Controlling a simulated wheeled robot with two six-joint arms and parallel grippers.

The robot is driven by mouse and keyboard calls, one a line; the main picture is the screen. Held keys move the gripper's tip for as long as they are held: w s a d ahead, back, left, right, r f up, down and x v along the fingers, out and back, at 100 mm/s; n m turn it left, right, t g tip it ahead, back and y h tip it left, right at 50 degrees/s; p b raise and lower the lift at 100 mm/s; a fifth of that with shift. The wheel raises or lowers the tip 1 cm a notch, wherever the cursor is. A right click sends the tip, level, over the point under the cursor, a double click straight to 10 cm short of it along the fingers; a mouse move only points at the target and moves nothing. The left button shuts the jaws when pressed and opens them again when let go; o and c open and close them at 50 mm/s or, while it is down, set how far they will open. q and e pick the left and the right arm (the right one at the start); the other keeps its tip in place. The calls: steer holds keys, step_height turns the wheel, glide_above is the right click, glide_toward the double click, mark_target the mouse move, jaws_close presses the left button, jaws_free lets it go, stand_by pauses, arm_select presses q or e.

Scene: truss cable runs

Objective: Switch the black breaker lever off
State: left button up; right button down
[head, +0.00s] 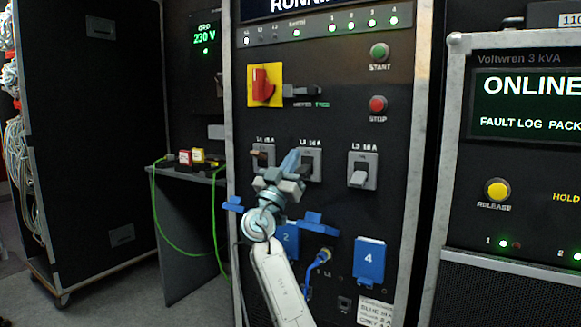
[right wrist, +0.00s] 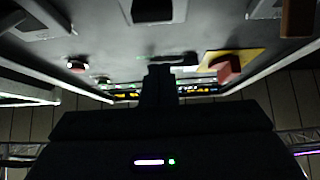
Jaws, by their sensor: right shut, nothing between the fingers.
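The middle breaker, marked L2 16 A (head: 315,163), has a light grey frame with a dark centre. My right gripper (head: 292,161) is shut and empty in front of its left side and hides part of it. I cannot tell from the head view whether the tip touches the lever. In the right wrist view the black lever (right wrist: 152,10) shows at the top middle, cut by the frame edge, with my dark gripper (right wrist: 160,75) below it in the picture. Whether the lever is up or down is unclear. My left gripper is out of view.
The brown-lever breaker (head: 264,153) is close on the left, and the grey-lever breaker (head: 361,172) is on the right. Above are a red rotary switch (head: 263,85), a green start button (head: 379,52) and a red stop button (head: 378,104). Blue socket covers (head: 369,262) are below.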

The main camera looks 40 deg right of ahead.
steer(key=v, duration=1)
steer(key=shift+d+f, duration=0.2)
steer(key=shift+w, duration=0.15)
